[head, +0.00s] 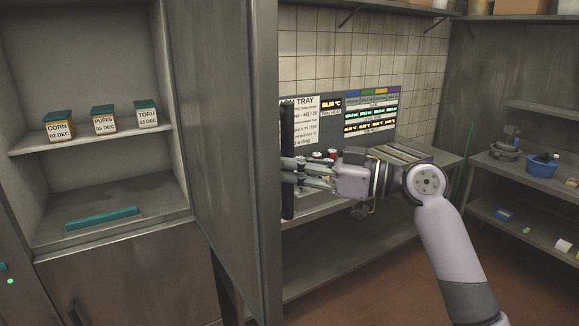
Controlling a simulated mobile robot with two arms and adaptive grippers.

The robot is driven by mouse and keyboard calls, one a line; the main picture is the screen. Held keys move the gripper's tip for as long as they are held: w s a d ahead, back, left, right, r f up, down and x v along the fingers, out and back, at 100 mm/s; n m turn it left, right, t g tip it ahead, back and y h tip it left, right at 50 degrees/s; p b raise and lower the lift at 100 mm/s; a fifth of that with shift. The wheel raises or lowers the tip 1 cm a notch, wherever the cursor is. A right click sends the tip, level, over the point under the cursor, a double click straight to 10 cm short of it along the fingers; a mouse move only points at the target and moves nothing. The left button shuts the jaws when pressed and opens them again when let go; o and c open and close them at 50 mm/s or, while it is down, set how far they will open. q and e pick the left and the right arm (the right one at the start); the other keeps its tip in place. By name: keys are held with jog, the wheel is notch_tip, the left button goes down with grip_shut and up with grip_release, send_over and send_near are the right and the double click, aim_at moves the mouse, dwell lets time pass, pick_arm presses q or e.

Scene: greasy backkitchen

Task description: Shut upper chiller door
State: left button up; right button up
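The upper chiller door (225,130) stands wide open, swung out toward me on the right of the upper compartment (95,180). Its black vertical bar handle (287,120) is on the far face, at the door's outer edge. My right gripper (292,172) comes in from the right, with its fingers at the middle of the handle. The fingers overlap the bar in view, and I cannot tell whether they are closed on it. My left gripper is not in view.
Boxes marked corn (59,126), puffs (104,120) and tofu (147,115) stand on the compartment's shelf, and a teal flat item (102,218) lies below. The lower chiller door (135,285) is shut. A steel counter (325,208) stands behind the open door.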

jog(key=shift+s+a, duration=0.1)
grip_shut()
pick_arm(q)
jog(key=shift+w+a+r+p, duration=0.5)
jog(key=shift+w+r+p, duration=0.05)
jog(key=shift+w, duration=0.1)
pick_arm(e)
jog(key=s+a, duration=0.7)
jog(key=a, duration=0.3)
jog(key=shift+a+r, duration=0.15)
jog(key=shift+a, duration=0.15)
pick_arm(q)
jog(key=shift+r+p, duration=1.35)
pick_arm(e)
jog(key=s+a, duration=0.4)
jog(key=a, duration=0.7)
jog(key=shift+s+a, duration=0.2)
jog(key=shift+a, duration=0.15)
